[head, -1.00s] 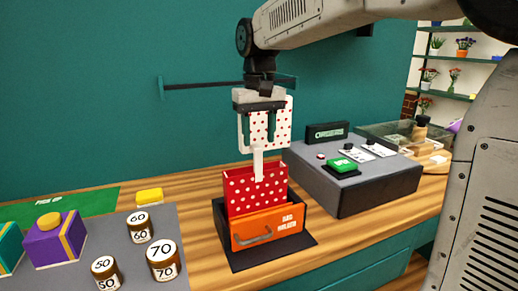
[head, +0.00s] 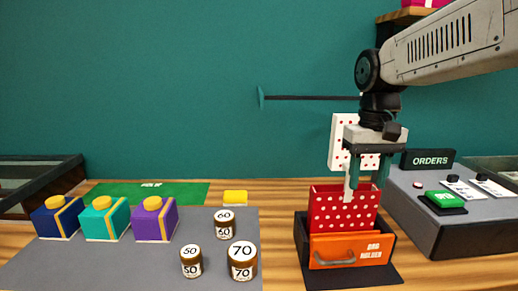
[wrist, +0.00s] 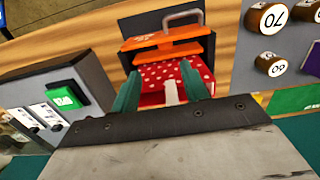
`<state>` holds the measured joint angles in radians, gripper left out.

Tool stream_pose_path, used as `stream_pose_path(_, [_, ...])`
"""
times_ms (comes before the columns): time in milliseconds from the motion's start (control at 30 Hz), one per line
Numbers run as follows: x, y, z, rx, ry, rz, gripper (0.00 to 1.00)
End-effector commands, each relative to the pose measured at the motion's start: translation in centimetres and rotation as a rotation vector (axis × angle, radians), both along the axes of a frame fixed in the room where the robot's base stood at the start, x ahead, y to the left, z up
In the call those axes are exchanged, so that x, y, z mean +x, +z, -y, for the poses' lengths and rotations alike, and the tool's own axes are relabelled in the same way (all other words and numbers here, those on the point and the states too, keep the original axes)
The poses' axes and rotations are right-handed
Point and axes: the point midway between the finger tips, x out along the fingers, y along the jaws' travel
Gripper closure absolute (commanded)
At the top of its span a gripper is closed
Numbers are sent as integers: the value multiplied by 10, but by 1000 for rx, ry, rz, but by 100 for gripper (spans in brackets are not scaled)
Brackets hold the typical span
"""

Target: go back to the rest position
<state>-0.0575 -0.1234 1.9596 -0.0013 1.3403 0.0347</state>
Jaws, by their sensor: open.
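My gripper (head: 369,170) is open, with its green fingers pointing down just above the red polka-dot bag (head: 340,209). The bag stands upright in the orange-fronted bag holder (head: 351,251). A white polka-dot panel (head: 338,140) rises behind the fingers, and a pale strip stands between them above the bag. In the wrist view, the two fingers (wrist: 160,88) are spread apart near the red bag (wrist: 160,73), with the pale strip between them. I cannot tell whether either finger touches it.
A grey console (head: 449,228) with a green button (head: 445,199) stands right of the holder. On the grey mat (head: 110,262) at left are weights marked 50 (head: 191,261), 60 (head: 224,222) and 70 (head: 242,261), and three gift boxes. A wall rail (head: 310,97) is behind. The air at left is free.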

Motion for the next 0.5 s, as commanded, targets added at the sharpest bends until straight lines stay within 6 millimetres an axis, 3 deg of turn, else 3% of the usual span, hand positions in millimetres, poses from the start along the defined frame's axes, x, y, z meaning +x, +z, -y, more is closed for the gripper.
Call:
stream_pose_path(33, [-27,-7,3,0,1,3,55])
stream_pose_path(300, [-150,-52,17,1,-2,47,55])
stream_pose_path(500, [-208,-79,22,1,-14,95,55])
